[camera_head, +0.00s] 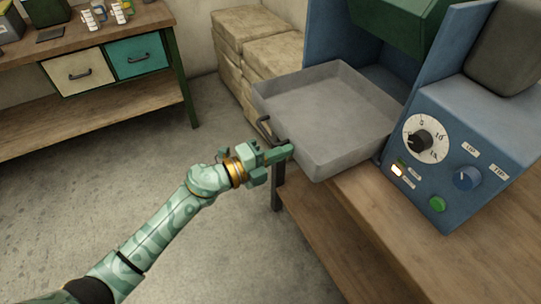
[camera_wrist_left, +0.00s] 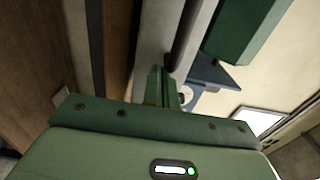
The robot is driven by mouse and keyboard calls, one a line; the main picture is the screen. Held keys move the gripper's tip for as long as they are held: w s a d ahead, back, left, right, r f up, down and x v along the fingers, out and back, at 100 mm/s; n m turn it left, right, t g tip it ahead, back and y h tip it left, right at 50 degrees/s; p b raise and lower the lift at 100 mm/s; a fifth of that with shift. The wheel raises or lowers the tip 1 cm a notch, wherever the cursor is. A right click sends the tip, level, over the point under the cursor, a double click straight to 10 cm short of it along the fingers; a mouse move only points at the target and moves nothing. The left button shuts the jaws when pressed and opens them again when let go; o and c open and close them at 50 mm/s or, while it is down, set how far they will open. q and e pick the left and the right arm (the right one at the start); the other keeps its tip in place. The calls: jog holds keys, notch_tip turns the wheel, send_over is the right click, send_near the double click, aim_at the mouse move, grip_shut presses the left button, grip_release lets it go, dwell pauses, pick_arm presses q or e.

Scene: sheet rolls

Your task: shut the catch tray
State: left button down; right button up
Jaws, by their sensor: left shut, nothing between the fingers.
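The catch tray (camera_head: 325,105) is a shallow grey metal tray, empty, pulled out of the blue machine and reaching over the bench's edge. Its dark handle (camera_head: 266,130) is on the outer front wall, facing my arm. My left gripper (camera_head: 289,152) is shut and empty, with its fingertips close to the tray's front wall beside the handle's near end. I cannot tell if they touch. In the left wrist view the shut fingers (camera_wrist_left: 166,88) point toward a grey wall with a dark bar in front. My right gripper is not in view.
The blue machine (camera_head: 470,140) stands on a wooden bench (camera_head: 400,240), with a dial, a blue knob and a green button. Pale stacked blocks (camera_head: 262,45) stand behind the tray. A workbench with drawers (camera_head: 110,65) is at the left. The floor between is clear.

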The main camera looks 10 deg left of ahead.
aim_at(320, 145)
pick_arm(q)
jog(key=b+x, duration=0.1)
jog(key=x, duration=0.9)
jog(key=shift+w+d, duration=0.2)
jog(key=shift+d, duration=0.1)
jog(key=shift+w+d, duration=0.2)
jog(key=shift+d, duration=0.1)
jog(key=shift+a, duration=0.1)
